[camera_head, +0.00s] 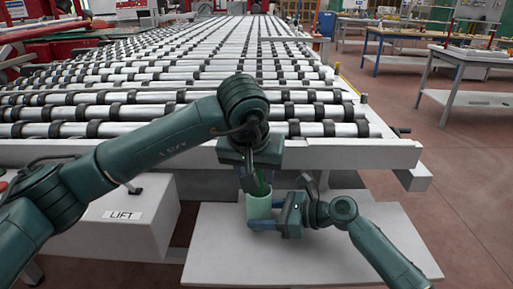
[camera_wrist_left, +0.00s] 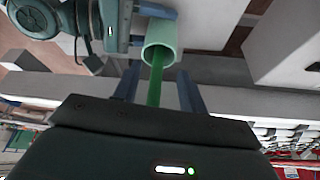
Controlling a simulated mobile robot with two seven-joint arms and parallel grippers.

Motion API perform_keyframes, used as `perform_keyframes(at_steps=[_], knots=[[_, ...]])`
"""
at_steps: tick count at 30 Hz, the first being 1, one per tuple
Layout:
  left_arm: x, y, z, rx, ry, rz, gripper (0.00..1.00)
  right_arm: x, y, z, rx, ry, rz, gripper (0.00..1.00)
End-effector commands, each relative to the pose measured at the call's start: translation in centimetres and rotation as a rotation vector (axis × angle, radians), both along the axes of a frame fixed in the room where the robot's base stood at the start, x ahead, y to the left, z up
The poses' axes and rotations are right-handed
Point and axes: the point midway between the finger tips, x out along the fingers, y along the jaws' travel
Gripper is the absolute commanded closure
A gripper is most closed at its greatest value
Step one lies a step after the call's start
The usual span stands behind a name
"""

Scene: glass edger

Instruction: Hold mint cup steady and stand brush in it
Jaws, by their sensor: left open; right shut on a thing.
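The mint cup (camera_head: 258,205) stands upright on the light grey board in front of the roller table; it also shows in the left wrist view (camera_wrist_left: 164,36). My right gripper (camera_head: 264,213) is shut on the cup from the right. The green brush (camera_wrist_left: 155,85) has its far end inside the cup's mouth; a bit of it shows in the head view (camera_head: 262,187). My left gripper (camera_head: 257,184) is above the cup, pointing down. In the left wrist view its fingers (camera_wrist_left: 158,82) are open, one on each side of the brush, with gaps. The brush's lower end is hidden in the cup.
The light grey board (camera_head: 330,262) has free room around the cup. The roller table (camera_head: 200,130) rises just behind, its front edge close to my left gripper. A grey box marked LIFT (camera_head: 110,235) stands at the left. Workbenches (camera_head: 465,60) are far off at the right.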

Motion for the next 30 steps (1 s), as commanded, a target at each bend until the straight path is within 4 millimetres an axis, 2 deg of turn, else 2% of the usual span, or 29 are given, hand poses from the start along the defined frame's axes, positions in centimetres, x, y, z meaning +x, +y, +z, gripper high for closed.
perform_keyframes(at_steps=[1,2,11,20,23,30], knots=[[0.0,0.0,0.0,0.000,0.000,0.000,0.58,0.0,0.0,0.0,0.000,0.000,0.000,0.61],[0.0,0.0,0.0,0.000,0.000,0.000,0.58,0.0,0.0,0.0,0.000,0.000,0.000,0.47],[0.0,0.0,0.0,0.000,0.000,0.000,0.58,0.0,0.0,0.0,0.000,0.000,0.000,0.23],[0.0,0.0,0.0,0.000,0.000,0.000,0.58,-0.1,-0.5,0.1,-0.001,0.000,-0.001,0.23],[0.0,0.0,0.0,0.000,0.000,0.000,0.58,-0.4,-1.6,0.4,-0.001,0.000,-0.002,0.23],[0.0,0.0,0.0,0.000,0.000,0.000,0.58,-1.9,-6.2,1.9,-0.003,-0.001,-0.002,0.23]])
